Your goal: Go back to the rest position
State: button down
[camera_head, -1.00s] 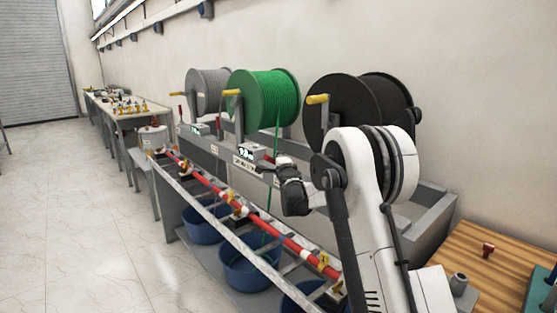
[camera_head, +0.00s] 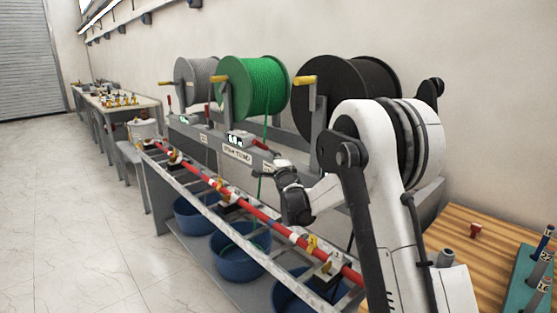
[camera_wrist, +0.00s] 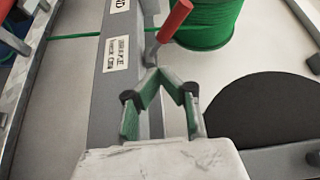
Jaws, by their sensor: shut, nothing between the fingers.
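My gripper (camera_head: 264,171) is at the end of my white and black arm in the head view, in front of the reel stand. It is small there and partly hidden by my wrist. In the wrist view my gripper (camera_wrist: 157,76) shows its two green-padded fingers, shut with nothing held. A lever with a red handle (camera_wrist: 174,20) is just beyond the fingertips, over the grey rail with the brake label (camera_wrist: 116,54). I cannot tell whether the fingers touch the lever.
Grey, green (camera_head: 254,86) and black (camera_head: 347,95) reels stand on the grey frame. A sloping rack with a red bar (camera_head: 259,218) runs in front, above blue tubs (camera_head: 240,250). A wooden table (camera_head: 470,240) is at right. The floor at left is clear.

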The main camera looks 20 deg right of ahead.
jog(key=shift+s, duration=0.15)
jog(key=s+a+r+n+g+y, duration=0.1)
jog(key=s+a+r+n+y, duration=0.2)
jog(key=s+a+r+n, duration=0.5)
jog(key=s+a+r+n+g+y, duration=0.15)
jog(key=s+n+g, duration=0.25)
jog(key=s, duration=1.4)
jog(key=s+d+f+n+g+h, duration=0.1)
jog(key=s+f, duration=0.3)
jog(key=s, duration=0.7)
jog(key=s+d+f+n+g+h, duration=0.1)
jog(key=s+f+n+g, duration=0.2)
jog(key=s, duration=0.8)
jog(key=s+d+f+n+g+h, duration=0.1)
jog(key=s+f+n+g, duration=0.1)
jog(key=s+f, duration=0.4)
jog(key=s, duration=0.5)
jog(key=shift+s+d+f+n, duration=0.15)
jog(key=shift+d+f+n, duration=0.1)
jog(key=shift+n, duration=0.15)
